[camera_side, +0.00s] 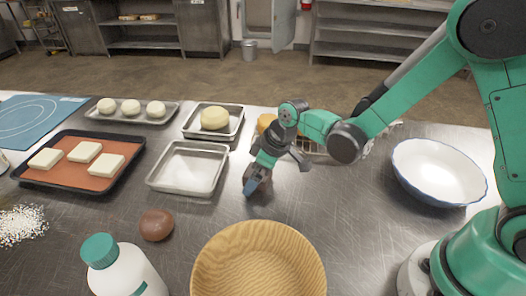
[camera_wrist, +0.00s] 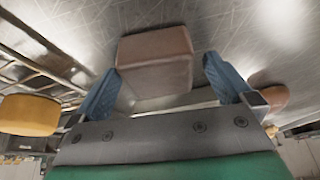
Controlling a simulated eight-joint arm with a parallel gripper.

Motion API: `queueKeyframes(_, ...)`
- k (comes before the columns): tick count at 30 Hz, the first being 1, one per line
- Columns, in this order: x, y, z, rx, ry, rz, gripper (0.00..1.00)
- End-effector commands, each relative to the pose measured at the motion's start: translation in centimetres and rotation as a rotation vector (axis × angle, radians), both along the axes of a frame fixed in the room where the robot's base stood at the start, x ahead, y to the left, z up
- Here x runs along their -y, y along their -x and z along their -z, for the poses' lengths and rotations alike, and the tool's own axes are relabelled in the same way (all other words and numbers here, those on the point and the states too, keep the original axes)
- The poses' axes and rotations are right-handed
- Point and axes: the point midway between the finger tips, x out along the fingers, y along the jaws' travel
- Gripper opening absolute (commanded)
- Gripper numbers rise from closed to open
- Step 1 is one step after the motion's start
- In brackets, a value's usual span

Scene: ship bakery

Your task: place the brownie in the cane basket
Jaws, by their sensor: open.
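The brownie (camera_wrist: 155,48) is a brown block on the steel counter in the wrist view. It sits between the two blue fingertips of my gripper (camera_wrist: 160,72), with a gap visible at each side. My gripper is open. In the side view my gripper (camera_side: 252,186) points down at the counter, right of the empty metal tray; the brownie is mostly hidden there by the fingers. The cane basket (camera_side: 206,268) is a round, tan, ridged bowl at the front middle. It looks empty and stands nearer the camera than my gripper.
A brown ball (camera_side: 157,224) and a white bottle (camera_side: 122,272) stand left of the basket. An empty metal tray (camera_side: 187,168) lies left of my gripper. A wire rack (camera_side: 310,147) is behind my arm. A white bowl (camera_side: 438,170) stands right.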

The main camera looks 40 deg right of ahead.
Motion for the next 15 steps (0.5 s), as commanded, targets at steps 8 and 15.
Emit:
queueKeyframes(8,0.01,0.00,-0.03,0.000,0.000,0.000,0.52)
queueKeyframes(15,0.01,0.00,-0.03,0.000,0.000,0.001,0.09)
